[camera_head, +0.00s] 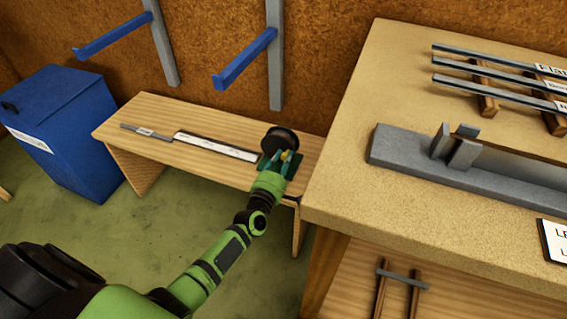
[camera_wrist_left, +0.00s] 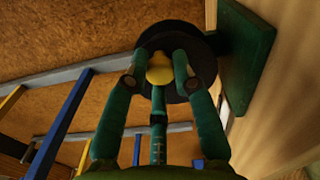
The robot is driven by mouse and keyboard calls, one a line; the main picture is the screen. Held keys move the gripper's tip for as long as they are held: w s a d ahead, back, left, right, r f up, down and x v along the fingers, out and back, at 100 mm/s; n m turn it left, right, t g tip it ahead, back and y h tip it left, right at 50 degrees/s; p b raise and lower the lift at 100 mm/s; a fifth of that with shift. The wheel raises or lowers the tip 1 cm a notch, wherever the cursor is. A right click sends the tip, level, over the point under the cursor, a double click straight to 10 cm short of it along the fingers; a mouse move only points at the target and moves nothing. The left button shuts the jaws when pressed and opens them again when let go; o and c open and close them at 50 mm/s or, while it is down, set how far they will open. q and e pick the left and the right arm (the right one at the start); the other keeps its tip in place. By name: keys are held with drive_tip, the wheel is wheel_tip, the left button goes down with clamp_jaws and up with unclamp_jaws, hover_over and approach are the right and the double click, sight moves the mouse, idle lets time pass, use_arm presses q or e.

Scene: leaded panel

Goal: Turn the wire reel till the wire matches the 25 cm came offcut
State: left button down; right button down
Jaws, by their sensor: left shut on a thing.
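The wire reel (camera_head: 280,139) is a black disc on a green stand (camera_head: 294,165) at the right end of a low wooden bench. In the left wrist view the reel (camera_wrist_left: 183,35) fills the top centre, with a yellow knob (camera_wrist_left: 160,74) on its face. My left gripper (camera_head: 284,157) is at the reel, its fingers (camera_wrist_left: 160,64) shut on the yellow knob. A grey strip with a small label (camera_head: 147,132), which looks like the came offcut, lies left of a white ruler-like strip (camera_head: 217,147). I cannot make out the wire. My right gripper is not in view.
A blue bin (camera_head: 68,125) stands left of the bench (camera_head: 185,115). Blue rack arms (camera_head: 245,58) stick out from the wall above it. A tall workbench (camera_head: 350,150) with grey bars (camera_head: 485,80) stands close at the right. Green floor in front is clear.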

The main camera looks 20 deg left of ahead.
sight(277, 140)
use_arm(q)
drive_tip(key=n, duration=0.1)
drive_tip(key=r+n, duration=0.1)
drive_tip(key=n, duration=0.1)
drive_tip(key=shift+a+b, duration=0.15)
drive_tip(key=shift+b, duration=0.15)
drive_tip(key=shift+a+r+n, duration=0.2)
drive_tip(key=shift+n, duration=0.6)
drive_tip(key=n, duration=0.2)
drive_tip(key=n+b, duration=0.1)
drive_tip(key=shift+a+r+n, duration=0.4)
drive_tip(key=n, duration=0.2)
drive_tip(key=a+n, duration=0.1)
drive_tip(key=shift+r+b, duration=0.25)
drive_tip(key=shift+b, duration=0.05)
drive_tip(key=shift+s+a+n, duration=0.1)
drive_tip(key=shift+a+n, duration=0.15)
drive_tip(key=shift+n, duration=0.65)
drive_tip(key=shift+a+n, duration=0.25)
drive_tip(key=shift+n, duration=0.65)
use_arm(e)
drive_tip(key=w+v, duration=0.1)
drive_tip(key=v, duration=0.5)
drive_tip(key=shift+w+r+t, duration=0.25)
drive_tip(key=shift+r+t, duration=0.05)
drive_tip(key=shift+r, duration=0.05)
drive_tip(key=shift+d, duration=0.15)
use_arm(q)
drive_tip(key=c, duration=1)
unclamp_jaws()
